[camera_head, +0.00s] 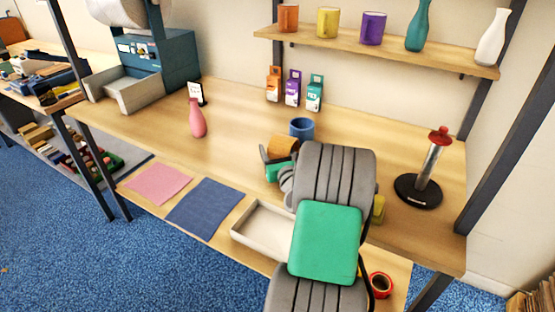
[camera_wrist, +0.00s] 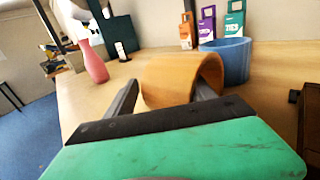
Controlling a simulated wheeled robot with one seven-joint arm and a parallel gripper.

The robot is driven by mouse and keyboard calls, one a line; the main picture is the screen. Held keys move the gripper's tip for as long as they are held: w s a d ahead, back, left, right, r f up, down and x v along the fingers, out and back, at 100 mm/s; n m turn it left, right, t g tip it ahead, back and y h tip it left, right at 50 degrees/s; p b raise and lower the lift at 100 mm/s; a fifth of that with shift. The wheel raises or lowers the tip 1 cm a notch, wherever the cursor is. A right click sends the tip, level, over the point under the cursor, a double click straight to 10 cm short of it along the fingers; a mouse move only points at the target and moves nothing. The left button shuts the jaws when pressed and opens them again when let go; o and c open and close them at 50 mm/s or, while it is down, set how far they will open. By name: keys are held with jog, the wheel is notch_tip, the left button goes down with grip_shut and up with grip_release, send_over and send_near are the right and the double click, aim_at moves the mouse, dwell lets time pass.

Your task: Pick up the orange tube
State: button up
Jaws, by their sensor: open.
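The orange tube (camera_wrist: 172,74) is a short, wide, hollow piece. In the wrist view it is just ahead of my gripper (camera_wrist: 165,93), with one finger to its left and the other by its open right end. The jaws are open. I cannot tell whether either finger touches it or reaches inside it. In the head view the tube (camera_head: 283,146) shows on the table, partly hidden by my arm. My gripper (camera_head: 268,161) is beside it there, also partly hidden.
A blue cup (camera_head: 301,127) stands close behind the tube. A pink vase (camera_head: 198,122) is to the left. A cream tray (camera_head: 248,234) and a dark post stand (camera_head: 418,190) are nearer and right. Small cartons (camera_head: 293,92) line the wall. Table between vase and tube is clear.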

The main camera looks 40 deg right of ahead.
grip_shut()
dwell(0.5)
